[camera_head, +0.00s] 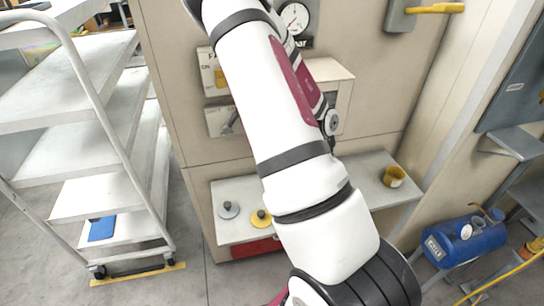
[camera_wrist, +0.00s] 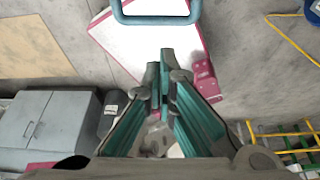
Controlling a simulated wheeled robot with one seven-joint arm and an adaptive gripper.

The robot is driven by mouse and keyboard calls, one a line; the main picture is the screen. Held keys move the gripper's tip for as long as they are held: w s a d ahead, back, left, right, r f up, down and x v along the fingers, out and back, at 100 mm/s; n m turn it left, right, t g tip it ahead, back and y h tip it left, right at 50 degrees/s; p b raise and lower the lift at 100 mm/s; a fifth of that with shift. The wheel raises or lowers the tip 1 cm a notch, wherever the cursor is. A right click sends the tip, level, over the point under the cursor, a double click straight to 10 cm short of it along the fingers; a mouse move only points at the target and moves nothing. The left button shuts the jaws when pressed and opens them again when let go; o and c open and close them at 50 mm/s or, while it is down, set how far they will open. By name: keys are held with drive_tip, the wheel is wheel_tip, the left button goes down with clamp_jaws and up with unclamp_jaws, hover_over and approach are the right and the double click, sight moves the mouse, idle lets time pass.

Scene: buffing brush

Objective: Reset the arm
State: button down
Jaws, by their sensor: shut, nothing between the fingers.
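My gripper (camera_wrist: 166,75) shows in the wrist view with its teal fingers together at the tips and nothing between them. In the head view my white and maroon arm crosses the middle of the picture in front of the beige cabinet (camera_head: 170,60). The gripper itself cannot be made out there. My arm hides part of the ledge.
A white shelf cart (camera_head: 60,190) stands at the left, with a blue item (camera_head: 101,229) on a low shelf. A blue tank (camera_head: 466,241) stands at the right. A gauge (camera_head: 294,18) is on the cabinet. The wrist view shows a grey cabinet (camera_wrist: 45,122) and yellow rails (camera_wrist: 285,133).

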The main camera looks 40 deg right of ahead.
drive_tip(key=w+a+r+n+t, duration=0.1)
drive_tip(key=w+a+r+n, duration=0.2)
drive_tip(key=a+r+n, duration=0.25)
drive_tip(key=w+a+r+n+t+y, duration=0.1)
drive_tip(key=w+a+r+n, duration=0.1)
drive_tip(key=a+r+n, duration=0.4)
drive_tip(key=w+a+r+n+t, duration=0.1)
drive_tip(key=w+a+r+n, duration=0.3)
drive_tip(key=n, duration=0.4)
drive_tip(key=s+a+r+n+t+h, duration=0.1)
drive_tip(key=s+a+r+n+t, duration=0.1)
drive_tip(key=s+a+r+n, duration=0.2)
drive_tip(key=s+a+r+n+t+h, duration=0.2)
drive_tip(key=s+a+r+n, duration=0.2)
drive_tip(key=r+n, duration=0.7)
drive_tip(key=s+n, duration=0.1)
drive_tip(key=n, duration=0.6)
drive_tip(key=shift+t, duration=0.3)
